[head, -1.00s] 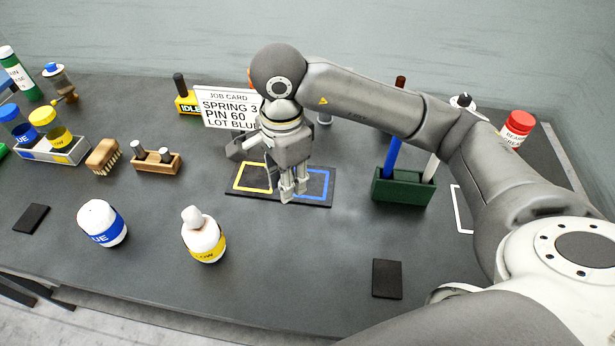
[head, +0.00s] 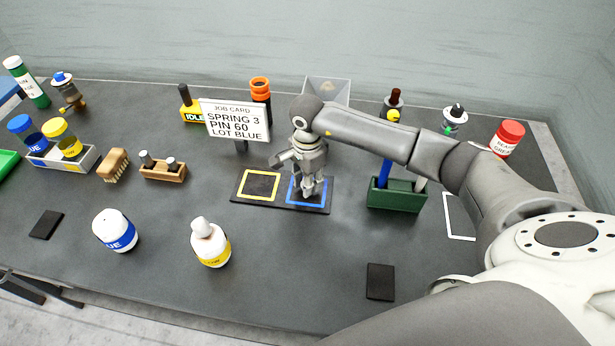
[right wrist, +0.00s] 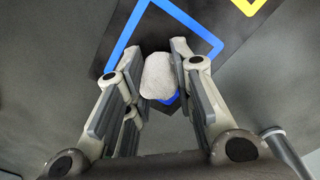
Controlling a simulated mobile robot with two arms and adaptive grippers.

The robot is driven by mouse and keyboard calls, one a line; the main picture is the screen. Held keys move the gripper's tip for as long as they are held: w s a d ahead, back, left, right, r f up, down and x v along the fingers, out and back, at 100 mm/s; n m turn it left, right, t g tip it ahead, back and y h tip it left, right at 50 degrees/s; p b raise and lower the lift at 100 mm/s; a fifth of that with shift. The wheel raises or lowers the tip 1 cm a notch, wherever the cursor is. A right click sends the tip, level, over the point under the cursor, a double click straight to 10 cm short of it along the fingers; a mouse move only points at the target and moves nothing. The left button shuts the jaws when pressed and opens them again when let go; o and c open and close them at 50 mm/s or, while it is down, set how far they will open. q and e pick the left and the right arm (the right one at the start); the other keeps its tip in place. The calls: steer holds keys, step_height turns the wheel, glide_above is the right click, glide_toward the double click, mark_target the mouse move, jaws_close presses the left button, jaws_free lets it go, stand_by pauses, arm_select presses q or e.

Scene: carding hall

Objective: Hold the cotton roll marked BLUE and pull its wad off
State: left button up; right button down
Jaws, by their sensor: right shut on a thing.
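The cotton roll marked BLUE (head: 113,238) stands at the front left with a blue band and a bare rounded white top. Nothing holds it. The roll with the yellow band (head: 213,252) stands to its right with a white wad (head: 202,226) on top. My right gripper (head: 308,195) is over the blue outlined square (head: 294,197) on the dark mat. In the right wrist view it is shut on a white wad (right wrist: 158,75), with the blue outline behind it. I cannot tell whether the wad touches the mat. My left gripper is not in view.
The job card (head: 235,121) stands behind the mat and reads LOT BLUE. A green holder (head: 396,196) with upright tools is right of the mat. A wooden block (head: 163,172) and a brush (head: 113,165) lie left. The front middle of the table is clear.

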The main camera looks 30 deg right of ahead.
steer(key=shift+f, duration=0.15)
steer(key=shift+f, duration=0.1)
steer(key=shift+f+b, duration=0.15)
steer(key=shift+b, duration=0.15)
steer(key=c, duration=1.2)
jaws_free()
steer(key=shift+c, duration=0.2)
